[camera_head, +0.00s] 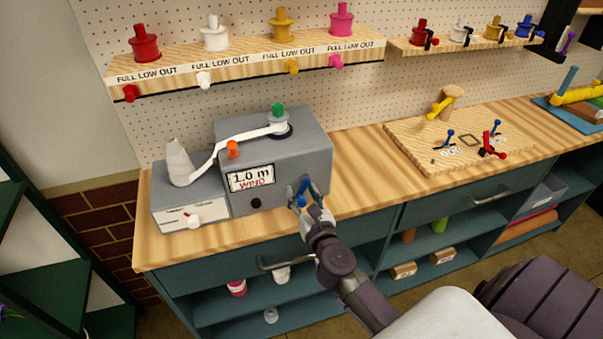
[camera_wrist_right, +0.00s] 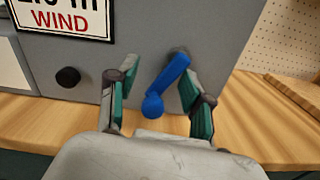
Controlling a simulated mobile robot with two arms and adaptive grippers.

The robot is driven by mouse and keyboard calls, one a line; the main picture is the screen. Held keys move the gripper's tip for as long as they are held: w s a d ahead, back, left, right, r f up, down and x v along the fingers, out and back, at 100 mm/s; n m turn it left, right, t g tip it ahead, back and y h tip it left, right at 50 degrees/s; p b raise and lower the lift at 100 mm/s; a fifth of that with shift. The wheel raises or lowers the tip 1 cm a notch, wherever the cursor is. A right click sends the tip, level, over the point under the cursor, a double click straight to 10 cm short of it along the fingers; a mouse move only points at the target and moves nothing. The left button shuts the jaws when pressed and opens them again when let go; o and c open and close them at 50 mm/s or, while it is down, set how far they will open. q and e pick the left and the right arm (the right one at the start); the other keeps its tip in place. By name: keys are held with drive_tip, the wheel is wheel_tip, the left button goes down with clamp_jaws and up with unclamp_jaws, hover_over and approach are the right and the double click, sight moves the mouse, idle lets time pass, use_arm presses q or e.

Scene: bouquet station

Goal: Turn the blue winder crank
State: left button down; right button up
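The blue winder crank (camera_wrist_right: 164,88) sticks out from the front of the grey winder box (camera_head: 290,155). In the right wrist view its arm slants down and left from a dark hub to a round knob. My right gripper (camera_wrist_right: 156,92) is open, with one finger on each side of the crank; no clear contact shows. In the head view my right gripper (camera_head: 305,190) is at the box's lower right front and hides most of the crank. The box's display (camera_head: 251,178) reads "1.0 m WIND". My left gripper is not in view.
A black knob (camera_head: 256,203) sits left of the crank. A white ribbon (camera_head: 215,158) runs from a cone to a green-topped spool (camera_head: 278,120). A wooden board (camera_head: 460,140) with small levers lies to the right. Bare worktop (camera_head: 362,190) lies between box and board.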

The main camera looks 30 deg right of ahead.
drive_tip(key=shift+s+a+r, duration=0.1)
drive_tip(key=shift+s, duration=0.05)
drive_tip(key=r, duration=0.7)
drive_tip(key=shift+a+r, duration=0.3)
drive_tip(key=shift+r, duration=0.05)
drive_tip(key=shift+d, duration=0.1)
drive_tip(key=shift+f, duration=0.1)
